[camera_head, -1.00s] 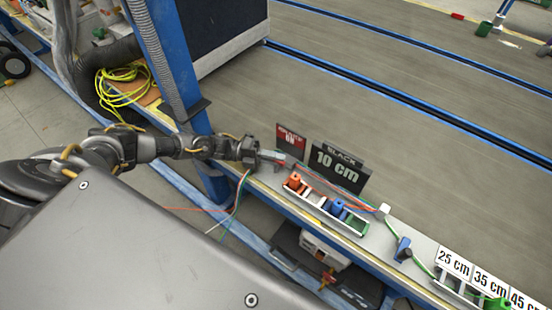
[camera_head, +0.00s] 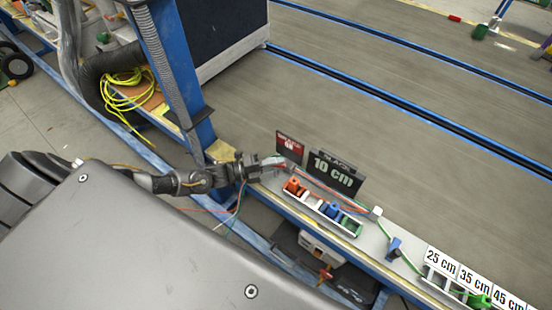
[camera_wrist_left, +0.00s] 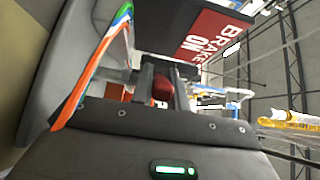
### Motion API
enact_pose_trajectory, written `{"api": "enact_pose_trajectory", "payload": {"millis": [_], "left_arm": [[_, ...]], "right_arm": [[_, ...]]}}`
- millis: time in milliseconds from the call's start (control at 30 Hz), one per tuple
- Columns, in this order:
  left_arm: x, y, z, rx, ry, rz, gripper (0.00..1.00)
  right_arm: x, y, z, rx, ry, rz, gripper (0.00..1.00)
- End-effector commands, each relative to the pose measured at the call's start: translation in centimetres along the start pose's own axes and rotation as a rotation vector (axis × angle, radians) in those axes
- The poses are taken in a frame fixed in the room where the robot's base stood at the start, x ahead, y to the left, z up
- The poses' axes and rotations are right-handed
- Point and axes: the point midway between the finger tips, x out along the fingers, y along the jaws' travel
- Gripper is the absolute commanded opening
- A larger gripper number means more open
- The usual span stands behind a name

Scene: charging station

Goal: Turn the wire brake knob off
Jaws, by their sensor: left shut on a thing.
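My left gripper (camera_head: 276,163) reaches the rail's left end in the head view, just in front of the red brake sign (camera_head: 289,145). In the left wrist view my left gripper (camera_wrist_left: 161,84) is shut on a rounded red knob (camera_wrist_left: 162,88), which sits between its two fingers. The red sign there (camera_wrist_left: 213,38) reads "BRAKE ON". The knob is hidden behind the gripper in the head view. Coloured wires (camera_wrist_left: 92,68) pass left of the fingers in the wrist view. My right gripper is not in view.
A black "10 cm" sign (camera_head: 334,175) stands right of the gripper. In front of it, a white holder (camera_head: 318,204) carries orange and blue parts. A blue clip (camera_head: 394,250) and white length labels (camera_head: 475,283) are farther right. A blue post (camera_head: 182,110) rises left of the gripper.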

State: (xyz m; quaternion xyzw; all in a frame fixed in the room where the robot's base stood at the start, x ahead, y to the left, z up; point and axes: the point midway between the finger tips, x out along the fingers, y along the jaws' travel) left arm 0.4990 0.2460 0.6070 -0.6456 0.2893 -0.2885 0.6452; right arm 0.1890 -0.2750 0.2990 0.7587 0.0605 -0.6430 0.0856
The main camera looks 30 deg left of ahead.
Motion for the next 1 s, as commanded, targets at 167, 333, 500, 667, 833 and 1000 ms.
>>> {"api": "enact_pose_trajectory", "payload": {"millis": [167,333,500,667,833,1000], "left_arm": [[-0.1,-0.3,-0.3,-0.006,-0.171,0.003,0.0],[0.0,-0.2,-0.3,-0.007,-0.332,0.002,0.0],[0.0,-0.2,-0.3,-0.007,-0.494,0.002,0.0],[0.1,-0.1,-0.2,-0.006,-0.646,0.003,0.0],[0.1,0.1,-0.2,-0.006,-0.795,0.004,0.0],[0.1,0.1,-0.2,-0.005,-0.919,0.003,0.0]], "right_arm": [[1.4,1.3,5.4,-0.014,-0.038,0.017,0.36],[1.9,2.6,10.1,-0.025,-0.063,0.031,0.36],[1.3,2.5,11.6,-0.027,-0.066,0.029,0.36],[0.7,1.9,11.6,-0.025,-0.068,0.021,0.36],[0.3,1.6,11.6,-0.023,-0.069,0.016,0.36],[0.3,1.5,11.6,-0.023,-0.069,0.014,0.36]]}}
